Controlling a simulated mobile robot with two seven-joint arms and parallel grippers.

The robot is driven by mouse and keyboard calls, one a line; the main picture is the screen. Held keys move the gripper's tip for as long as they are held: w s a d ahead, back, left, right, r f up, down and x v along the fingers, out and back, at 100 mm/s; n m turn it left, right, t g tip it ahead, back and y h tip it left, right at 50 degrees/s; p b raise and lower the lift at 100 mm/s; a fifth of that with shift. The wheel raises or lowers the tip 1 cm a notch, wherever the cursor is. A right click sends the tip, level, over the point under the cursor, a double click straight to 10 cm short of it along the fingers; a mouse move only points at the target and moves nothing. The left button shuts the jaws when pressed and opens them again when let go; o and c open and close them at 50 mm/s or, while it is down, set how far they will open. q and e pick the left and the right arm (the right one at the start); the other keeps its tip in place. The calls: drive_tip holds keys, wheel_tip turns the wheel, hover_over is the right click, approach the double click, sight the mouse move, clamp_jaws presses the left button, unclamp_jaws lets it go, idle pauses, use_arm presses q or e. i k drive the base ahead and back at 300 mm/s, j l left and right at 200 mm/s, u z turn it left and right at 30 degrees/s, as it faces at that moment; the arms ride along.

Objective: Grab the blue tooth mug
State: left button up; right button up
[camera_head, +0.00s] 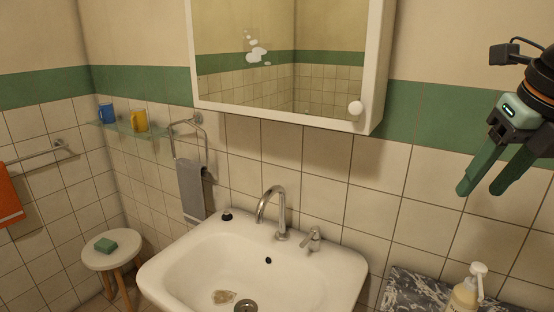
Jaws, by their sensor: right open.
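The blue tooth mug (106,113) stands upright on a narrow glass shelf (136,131) in the wall corner at the far left. My left gripper does not show.
A white basin (187,262) with a tall tap (279,212) fills the lower middle. A mirror cabinet (381,62) juts out above. A grey towel (193,190) hangs right of the shelf. A stool (97,262) with a green sponge (105,244) and a soap bottle (464,297) stand lower down.

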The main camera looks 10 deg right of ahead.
sight(106, 114)
drive_tip(key=i+j+u, duration=0.6)
drive_tip(key=i+u, duration=0.3)
drive_tip(key=i+j+u, duration=0.1)
drive_tip(key=i+u, duration=0.25)
drive_tip(key=i, duration=0.9)
drive_tip(key=i+z, duration=0.2)
drive_tip(key=i, duration=0.35)
drive_tip(key=i+j+z, duration=0.15)
drive_tip(key=i, duration=0.35)
drive_tip(key=i+j+z, duration=0.2)
drive_tip(key=i, duration=0.3)
